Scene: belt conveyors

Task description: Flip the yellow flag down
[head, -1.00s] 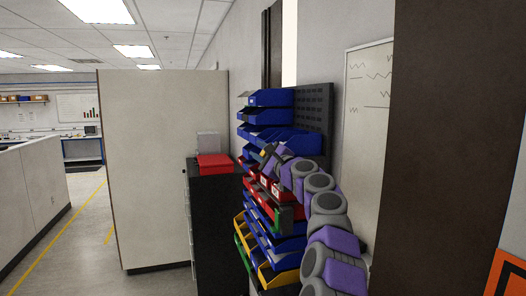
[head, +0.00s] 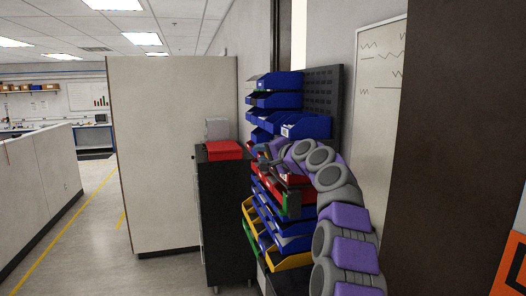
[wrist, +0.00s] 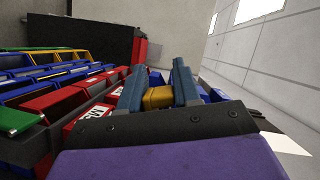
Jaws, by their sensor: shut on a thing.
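My gripper (wrist: 157,76) shows its two blue-grey fingers in the wrist view, shut on a small yellow piece (wrist: 158,98) between them. Only a short block of this piece shows, and I cannot tell whether it is the yellow flag. In the head view my gripper (head: 263,161) is at the bin rack, beside the blue and red bins. It is small there and partly lost against the bins. No separate yellow flag can be made out in either view.
The rack holds rows of blue bins (head: 276,80), red bins, yellow bins (head: 290,262) and green ones close around my arm. A black cabinet (head: 228,225) with a red box (head: 224,150) stands left of it. Open floor lies further left, past a partition (head: 175,150).

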